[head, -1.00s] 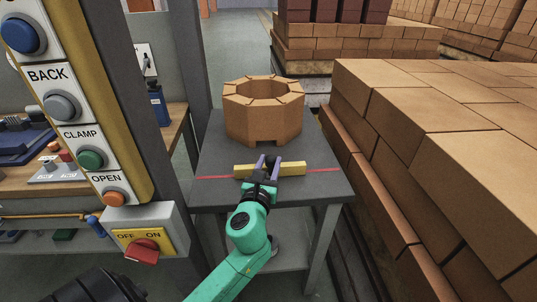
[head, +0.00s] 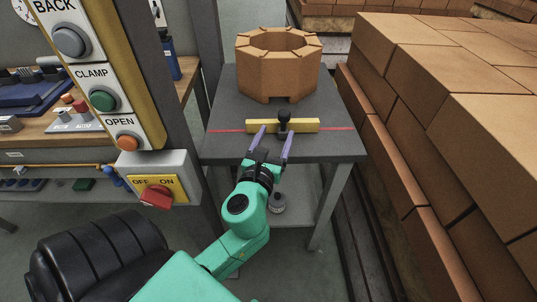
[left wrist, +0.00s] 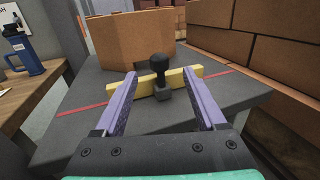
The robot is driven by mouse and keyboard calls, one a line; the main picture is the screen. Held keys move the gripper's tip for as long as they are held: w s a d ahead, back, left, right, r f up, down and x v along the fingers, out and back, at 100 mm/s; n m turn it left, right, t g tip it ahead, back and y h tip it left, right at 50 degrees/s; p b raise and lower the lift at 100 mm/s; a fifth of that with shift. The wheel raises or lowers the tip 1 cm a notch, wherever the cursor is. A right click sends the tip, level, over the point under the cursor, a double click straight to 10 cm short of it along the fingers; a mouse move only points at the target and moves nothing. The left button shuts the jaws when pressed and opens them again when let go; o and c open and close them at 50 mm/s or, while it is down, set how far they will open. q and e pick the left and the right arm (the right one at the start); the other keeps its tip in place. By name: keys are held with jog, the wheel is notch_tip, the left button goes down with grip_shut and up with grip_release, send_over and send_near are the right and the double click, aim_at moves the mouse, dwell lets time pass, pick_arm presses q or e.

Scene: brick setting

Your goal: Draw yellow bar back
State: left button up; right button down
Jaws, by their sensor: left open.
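The yellow bar (head: 304,125) lies across the dark table, along the red line, in front of the octagonal brick ring. A black knob (head: 284,118) stands upright at its middle. In the left wrist view the bar (left wrist: 182,80) and knob (left wrist: 158,67) show ahead, the knob in the gap between the finger ends. My left gripper (head: 273,137) is open on the near side of the bar, its two purple fingers spread, with nothing held. Whether the finger ends reach past the knob's sides is hard to tell. My right gripper is not in view.
The brick ring (head: 277,67) stands behind the bar on the table (head: 225,112). A control panel with buttons (head: 101,85) and a red switch (head: 157,196) stands at the left. Stacked bricks (head: 441,95) stand close at the right. Bare tabletop lies in front of the bar.

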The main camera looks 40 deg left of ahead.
pick_arm(q)
jog(key=b+v, duration=0.1)
jog(key=v, duration=0.6)
jog(key=shift+s, duration=0.15)
jog(key=s+f+n+g+h+p, duration=0.2)
jog(key=f+n+g, duration=0.35)
jog(key=f, duration=1.35)
jog(key=s+f+n+g+h+p, duration=0.15)
jog(key=f+n+g, duration=0.4)
jog(key=f, duration=1.35)
jog(key=s+a+f+n+g+h+p, duration=0.1)
jog(key=s+f+n+g, duration=0.1)
jog(key=s+f+n, duration=0.6)
jog(key=s+a+f+n+g+h, duration=0.1)
jog(key=s+f+n+g, duration=0.2)
jog(key=s+f+n, duration=0.5)
jog(key=s+n, duration=0.2)
jog(key=s, duration=0.4)
jog(key=shift+s+f+n+p, duration=0.25)
jog(key=shift+f+n+p, duration=0.1)
jog(key=shift+f+n, duration=0.05)
